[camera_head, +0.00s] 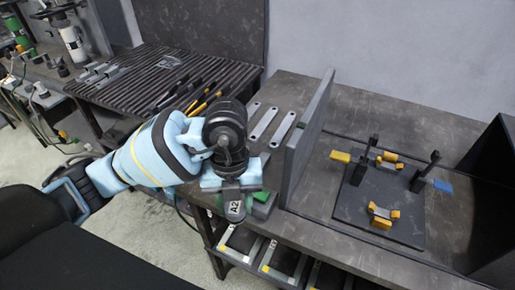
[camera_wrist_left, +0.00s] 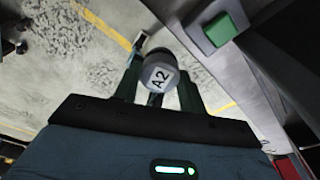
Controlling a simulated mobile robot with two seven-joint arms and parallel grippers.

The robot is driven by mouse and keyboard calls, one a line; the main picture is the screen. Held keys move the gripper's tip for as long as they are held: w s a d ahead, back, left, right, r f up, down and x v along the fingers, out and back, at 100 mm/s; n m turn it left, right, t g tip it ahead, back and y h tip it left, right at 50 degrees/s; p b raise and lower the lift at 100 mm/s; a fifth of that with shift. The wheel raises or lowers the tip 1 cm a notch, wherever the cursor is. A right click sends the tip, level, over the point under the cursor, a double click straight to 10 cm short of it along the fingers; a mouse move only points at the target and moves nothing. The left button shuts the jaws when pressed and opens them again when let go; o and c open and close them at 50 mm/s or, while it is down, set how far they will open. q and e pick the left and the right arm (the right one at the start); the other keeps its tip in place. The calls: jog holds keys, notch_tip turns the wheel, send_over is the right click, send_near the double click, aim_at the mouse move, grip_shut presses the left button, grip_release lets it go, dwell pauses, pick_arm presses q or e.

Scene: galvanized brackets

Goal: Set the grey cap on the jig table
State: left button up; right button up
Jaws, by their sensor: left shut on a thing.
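The grey cap (camera_head: 236,209), with a white A2 label, hangs at the front edge of the bench, left of the upright panel. My left gripper (camera_head: 235,196) is shut on it. In the left wrist view the cap (camera_wrist_left: 159,74) sits between the two dark fingers, above the floor, label facing the camera. The jig table appears to be the right part of the grey bench (camera_head: 309,225), which bears a dark plate (camera_head: 375,218) with yellow blocks and black clamps. The cap is apart from it. My right gripper is not seen.
The upright grey panel (camera_head: 307,130) stands between the cap and the jig plate. Light metal strips (camera_head: 264,122) lie left of it. A green block (camera_head: 262,198) is close by the cap; it also shows in the left wrist view (camera_wrist_left: 220,29). Drawers hang below the edge.

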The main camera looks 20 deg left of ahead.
pick_arm(q)
jog(key=shift+w+n, duration=0.1)
jog(key=shift+n, duration=0.2)
jog(key=w+a, duration=0.3)
jog(key=a, duration=0.1)
jog(key=w+a+f, duration=0.1)
jog(key=w+a, duration=0.2)
jog(key=a, duration=0.1)
jog(key=w+a, duration=0.3)
jog(key=a, duration=0.1)
jog(key=shift+w+a+f, duration=0.2)
jog(key=shift+w+f, duration=0.05)
jog(key=shift+w+a+f, duration=0.1)
jog(key=shift+a+f, duration=0.05)
jog(key=shift+f, duration=1.6)
jog(key=shift+f, duration=0.15)
jog(key=o, duration=1)
jog(key=r, duration=0.8)
jog(key=w+r, duration=0.1)
jog(key=r, duration=0.3)
jog(key=shift+w+a+r, duration=0.1)
jog(key=shift+a, duration=0.2)
